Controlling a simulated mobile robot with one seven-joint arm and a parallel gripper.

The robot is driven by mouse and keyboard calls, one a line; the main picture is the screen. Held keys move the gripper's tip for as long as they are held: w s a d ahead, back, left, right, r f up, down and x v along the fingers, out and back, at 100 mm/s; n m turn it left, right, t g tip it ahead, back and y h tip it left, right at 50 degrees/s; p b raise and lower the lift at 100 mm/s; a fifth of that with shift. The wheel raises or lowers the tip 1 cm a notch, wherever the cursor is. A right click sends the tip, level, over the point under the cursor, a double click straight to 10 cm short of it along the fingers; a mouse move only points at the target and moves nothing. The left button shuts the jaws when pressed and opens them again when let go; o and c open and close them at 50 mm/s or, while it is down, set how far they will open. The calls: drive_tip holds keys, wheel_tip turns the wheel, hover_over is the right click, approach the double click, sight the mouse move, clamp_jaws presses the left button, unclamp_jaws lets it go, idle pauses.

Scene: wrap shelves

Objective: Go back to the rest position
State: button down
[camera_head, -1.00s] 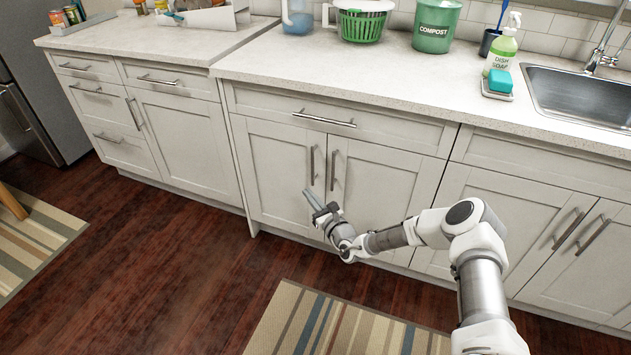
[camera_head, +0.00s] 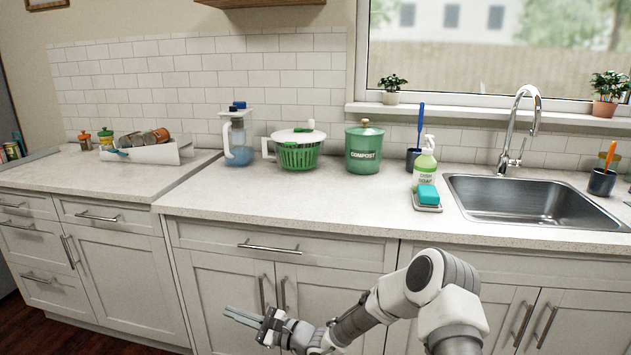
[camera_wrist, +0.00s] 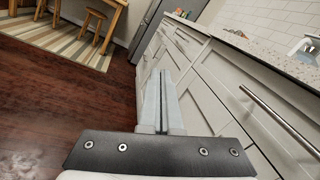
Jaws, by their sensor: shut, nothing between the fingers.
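My gripper (camera_head: 243,317) is in front of the white lower cabinets, below the counter edge and left of the upright door handles in the head view. In the wrist view my gripper (camera_wrist: 162,75) has its two fingers pressed together, with nothing between them. It points along the cabinet fronts toward the far end of the room. It appears apart from the cabinet doors.
The counter (camera_head: 290,205) holds a pitcher (camera_head: 238,137), a salad spinner (camera_head: 298,152), a compost bin (camera_head: 363,150) and a soap bottle (camera_head: 425,165). A drawer handle (camera_wrist: 275,115) is close on the right in the wrist view. The wooden floor (camera_wrist: 95,95) at left is clear; stools stand beyond.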

drive_tip(key=s+d+r+n+g+h, duration=0.3)
drive_tip(key=s+r+n+g, duration=0.1)
drive_tip(key=s+r+n, duration=0.25)
drive_tip(key=s+d+r+n+g+h, duration=0.2)
drive_tip(key=s+d+r+n+g, duration=0.1)
drive_tip(key=s+r+n, duration=0.35)
drive_tip(key=s+d+r+n+t+h, duration=0.1)
drive_tip(key=s+d+r+t+h, duration=0.2)
drive_tip(key=s+d, duration=0.45)
drive_tip(key=s+d+r+n+t+h, duration=0.15)
drive_tip(key=s+d+r+h, duration=0.3)
drive_tip(key=d, duration=0.65)
drive_tip(key=s+d+r+n+t+h, duration=0.25)
drive_tip(key=s+d+h, duration=0.25)
drive_tip(key=s+d, duration=0.3)
wheel_tip(320, 180, up, 17)
drive_tip(key=m+g+p, duration=0.1)
drive_tip(key=p, duration=1.6)
drive_tip(key=shift+w+d, duration=0.4)
drive_tip(key=shift+d, duration=0.05)
